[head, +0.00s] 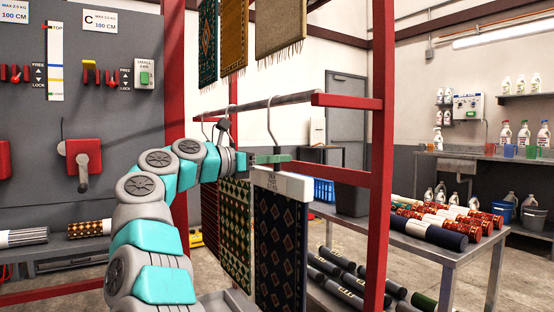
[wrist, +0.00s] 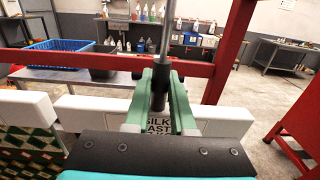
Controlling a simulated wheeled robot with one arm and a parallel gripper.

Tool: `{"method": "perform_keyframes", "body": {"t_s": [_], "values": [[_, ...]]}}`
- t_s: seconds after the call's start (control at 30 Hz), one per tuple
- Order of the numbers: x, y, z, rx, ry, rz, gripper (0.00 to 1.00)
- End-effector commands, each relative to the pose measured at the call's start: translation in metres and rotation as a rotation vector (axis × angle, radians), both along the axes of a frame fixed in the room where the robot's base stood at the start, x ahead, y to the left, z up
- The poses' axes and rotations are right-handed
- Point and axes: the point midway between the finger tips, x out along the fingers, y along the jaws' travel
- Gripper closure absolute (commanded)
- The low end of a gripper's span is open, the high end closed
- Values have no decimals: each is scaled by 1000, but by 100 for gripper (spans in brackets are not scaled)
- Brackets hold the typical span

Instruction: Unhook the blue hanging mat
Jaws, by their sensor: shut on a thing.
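The blue hanging mat (head: 280,250) is dark navy with a diamond pattern. It hangs upright from a white clamp bar (head: 282,184) with a label, which also shows in the wrist view (wrist: 215,120). A metal hook (head: 271,125) rises from the bar to the grey rail (head: 300,98), and its top appears to be over the rail. My gripper (head: 270,158), with green fingers, is shut on the hook's dark lower stem just above the bar. In the wrist view the fingers (wrist: 160,88) sit on both sides of that stem (wrist: 159,92). The mat's cloth is hidden there.
A green diamond-patterned mat (head: 235,235) hangs close to the left, with another beyond it. A red post (head: 380,170) stands to the right. Behind are a table (head: 440,246) with rolled rugs, a blue basket (head: 324,190) and a dark bin (head: 352,199). More mats hang above.

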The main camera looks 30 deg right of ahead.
Motion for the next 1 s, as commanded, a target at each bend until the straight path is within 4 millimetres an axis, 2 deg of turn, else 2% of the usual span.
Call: {"method": "perform_keyframes", "body": {"t_s": [0.7,1.0], "values": [[0,0,38,-3,-1,0,100],[0,0,44,-2,-1,1,100]]}}
